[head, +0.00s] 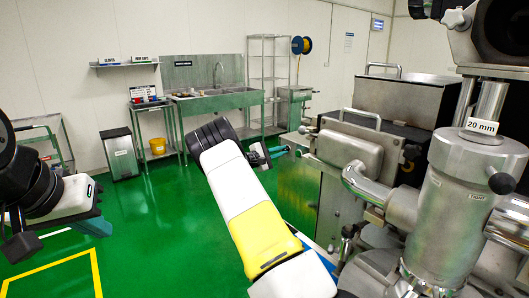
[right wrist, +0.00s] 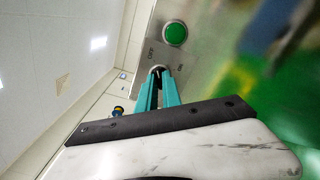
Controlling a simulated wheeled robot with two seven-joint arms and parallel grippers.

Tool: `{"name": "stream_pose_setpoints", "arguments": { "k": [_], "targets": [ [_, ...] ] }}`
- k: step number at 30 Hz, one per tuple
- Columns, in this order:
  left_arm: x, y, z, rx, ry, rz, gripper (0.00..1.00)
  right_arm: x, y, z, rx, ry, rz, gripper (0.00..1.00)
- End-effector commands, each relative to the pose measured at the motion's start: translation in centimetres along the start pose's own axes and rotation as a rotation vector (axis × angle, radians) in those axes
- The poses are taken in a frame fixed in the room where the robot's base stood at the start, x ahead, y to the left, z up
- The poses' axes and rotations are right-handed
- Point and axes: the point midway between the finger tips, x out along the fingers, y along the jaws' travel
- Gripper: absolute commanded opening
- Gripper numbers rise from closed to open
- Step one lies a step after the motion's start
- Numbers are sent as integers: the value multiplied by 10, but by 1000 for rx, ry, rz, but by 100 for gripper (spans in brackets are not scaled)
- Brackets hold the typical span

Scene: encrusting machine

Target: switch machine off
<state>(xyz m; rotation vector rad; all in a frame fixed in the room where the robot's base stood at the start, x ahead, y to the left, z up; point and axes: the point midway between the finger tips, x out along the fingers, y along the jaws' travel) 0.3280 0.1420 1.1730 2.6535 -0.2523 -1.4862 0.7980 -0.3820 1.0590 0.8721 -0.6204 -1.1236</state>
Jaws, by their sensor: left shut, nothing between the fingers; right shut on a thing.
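The steel encrusting machine (head: 345,195) stands at the right in the head view. The knob's exact angle is hard to tell. My left gripper (head: 98,227) is shut and empty at the left, away from the machine.
A steel cylinder with a "20 mm" label (head: 478,127) and pipes stand at the near right. The green floor (head: 160,215) is clear.

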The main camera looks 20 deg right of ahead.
Motion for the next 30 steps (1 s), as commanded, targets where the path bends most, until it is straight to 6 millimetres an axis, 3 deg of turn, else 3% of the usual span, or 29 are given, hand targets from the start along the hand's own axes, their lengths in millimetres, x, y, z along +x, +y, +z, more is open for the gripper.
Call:
{"name": "stream_pose_setpoints", "arguments": {
  "k": [9, 26, 27, 30],
  "targets": [
    [0, 0, 0, 0, 0, 0, 0, -1, 0, -2, -125, 3, 0, 0],
    [0, 0, 0, 0, 0, 0, 0, -1, -1, -2, -153, 4, 0, 0],
    [0, 0, 0, 0, 0, 0, 0, -1, -1, -2, -153, 4, 0, 15],
    [0, 0, 0, 0, 0, 0, 0, -1, -1, -1, -152, 3, 0, 31]
  ]
}}
